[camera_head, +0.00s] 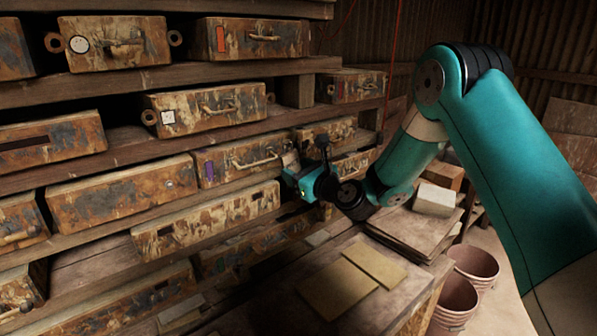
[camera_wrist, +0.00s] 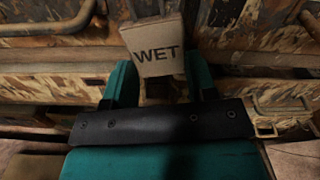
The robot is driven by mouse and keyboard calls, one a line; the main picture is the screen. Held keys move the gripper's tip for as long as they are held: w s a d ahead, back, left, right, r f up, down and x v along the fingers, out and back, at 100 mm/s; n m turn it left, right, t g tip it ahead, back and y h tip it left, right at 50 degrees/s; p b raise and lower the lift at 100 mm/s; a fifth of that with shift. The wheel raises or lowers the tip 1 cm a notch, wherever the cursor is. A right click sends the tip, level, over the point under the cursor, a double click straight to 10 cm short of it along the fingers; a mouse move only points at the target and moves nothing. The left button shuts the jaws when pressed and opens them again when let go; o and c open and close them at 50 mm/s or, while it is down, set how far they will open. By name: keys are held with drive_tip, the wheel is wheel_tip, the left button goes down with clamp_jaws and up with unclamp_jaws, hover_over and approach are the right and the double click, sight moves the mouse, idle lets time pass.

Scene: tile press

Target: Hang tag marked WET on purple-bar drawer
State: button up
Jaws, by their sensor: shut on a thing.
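The tag marked WET (camera_wrist: 154,52) is a beige block-like tag with dark letters, upright between my fingers in the wrist view. My gripper (camera_wrist: 160,84) is shut on it. In the head view my gripper (camera_head: 292,176) is in front of the rack, at the right end of the purple-bar drawer (camera_head: 226,168). That drawer is rusty, with a purple bar (camera_head: 209,168) at its left and a pale handle (camera_head: 254,161). A pale patch above my gripper there looks like the tag. A metal handle (camera_wrist: 50,27) is left of the tag in the wrist view, apart from it.
Rusty drawers fill the wooden shelves, including a red-bar drawer (camera_head: 262,38) and a white-marked drawer (camera_head: 205,108). Below right is a bench (camera_head: 310,268) with flat tan tiles (camera_head: 338,284). Reddish buckets (camera_head: 457,302) stand on the floor at right.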

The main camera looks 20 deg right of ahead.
drive_tip(key=o, duration=1.1)
drive_tip(key=shift+c, duration=0.2)
drive_tip(key=shift+s+d+f, duration=0.1)
drive_tip(key=shift+s+d, duration=0.05)
drive_tip(key=shift+s, duration=0.05)
drive_tip(key=b+v, duration=1)
drive_tip(key=v, duration=0.6)
drive_tip(key=s+a+f+n+g+y, duration=0.35)
drive_tip(key=s+a+n+g, duration=1)
drive_tip(key=n, duration=0.95)
drive_tip(key=s+d+f+n+g+h, duration=0.2)
drive_tip(key=s+n+h, duration=0.4)
drive_tip(key=s+n, duration=0.7)
drive_tip(key=shift+g, duration=0.55)
